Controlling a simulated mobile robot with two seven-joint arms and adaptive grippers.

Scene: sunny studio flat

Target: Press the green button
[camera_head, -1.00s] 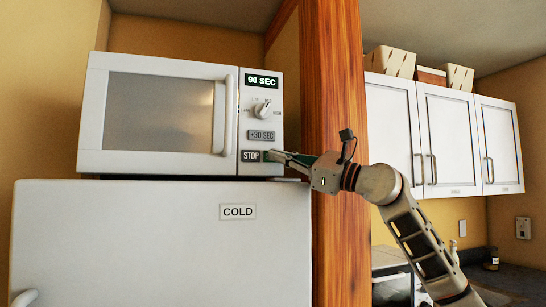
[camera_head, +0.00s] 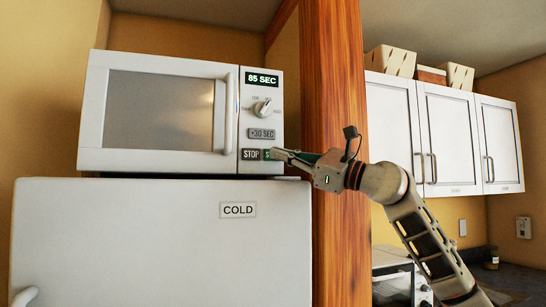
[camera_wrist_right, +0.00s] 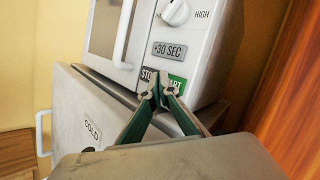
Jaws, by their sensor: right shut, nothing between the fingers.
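The white microwave (camera_head: 160,160) stands on top of the fridge. Its display (camera_head: 262,79) reads 85 SEC. The green button (camera_head: 266,155) sits at the lower right of the control panel, beside the dark STOP button (camera_head: 251,154). My right gripper (camera_head: 276,153) is shut and empty, its tips just in front of the green button and hiding part of it. In the right wrist view the green button (camera_wrist_right: 178,82) shows the end of its START label behind the shut fingertips (camera_wrist_right: 161,84); I cannot tell if they touch it. My left gripper is not in view.
A grey +30 SEC button (camera_head: 262,134) and a round knob (camera_head: 262,108) are above the green button. A wooden post (camera_head: 338,90) stands close to the right of the microwave, behind my right arm. The white fridge (camera_head: 150,245) lies below.

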